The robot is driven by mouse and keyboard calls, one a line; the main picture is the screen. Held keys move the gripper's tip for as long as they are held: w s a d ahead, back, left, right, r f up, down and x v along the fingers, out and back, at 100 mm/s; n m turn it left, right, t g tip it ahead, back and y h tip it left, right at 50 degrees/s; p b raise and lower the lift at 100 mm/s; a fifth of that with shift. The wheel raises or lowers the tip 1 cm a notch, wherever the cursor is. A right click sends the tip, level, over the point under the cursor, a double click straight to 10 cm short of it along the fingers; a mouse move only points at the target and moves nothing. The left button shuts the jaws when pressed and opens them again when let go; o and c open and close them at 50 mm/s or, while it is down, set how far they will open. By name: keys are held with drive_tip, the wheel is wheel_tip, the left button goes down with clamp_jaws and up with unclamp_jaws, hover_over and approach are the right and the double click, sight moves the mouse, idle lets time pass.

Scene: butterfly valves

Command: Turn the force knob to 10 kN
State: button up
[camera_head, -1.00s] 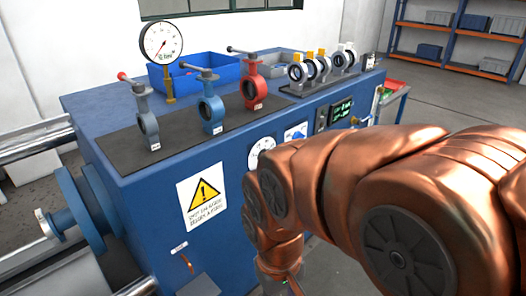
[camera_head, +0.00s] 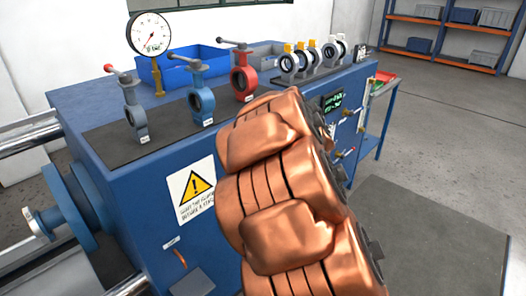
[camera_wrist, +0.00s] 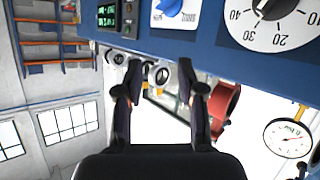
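A black knob (camera_wrist: 272,8) on a white round dial (camera_wrist: 250,32) with the numbers 20, 30 and 40 shows at the top right of the wrist view, which is upside down. A blue knob (camera_wrist: 172,5) on a white plate is beside it, cut off by the top edge. I cannot read a kN label on either. My gripper (camera_wrist: 160,80) is open and empty, its two fingers apart, below the dials in the wrist view and not touching them. In the head view my arm hides the dials and my gripper.
The blue bench (camera_head: 130,190) carries grey, blue (camera_head: 201,100) and red (camera_head: 243,80) butterfly valves and a pressure gauge (camera_head: 149,33). A green display (camera_head: 332,101) is on its front panel, right of my arm.

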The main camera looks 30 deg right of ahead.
drive_tip(key=w+a+f+n+t+y+b, duration=0.1)
drive_tip(key=w+a+f+n+t+y, duration=0.15)
drive_tip(key=f+y, duration=0.3)
drive_tip(key=w+a+f+n+t+y, duration=0.1)
drive_tip(key=a+f+t+y, duration=0.1)
drive_tip(key=f+t+y, duration=0.4)
drive_tip(key=w+a+r+g+p, duration=0.1)
drive_tip(key=w+a+g, duration=0.1)
drive_tip(key=w, duration=0.5)
drive_tip(key=shift+w+y, duration=0.35)
drive_tip(key=shift+w, duration=0.05)
clamp_jaws()
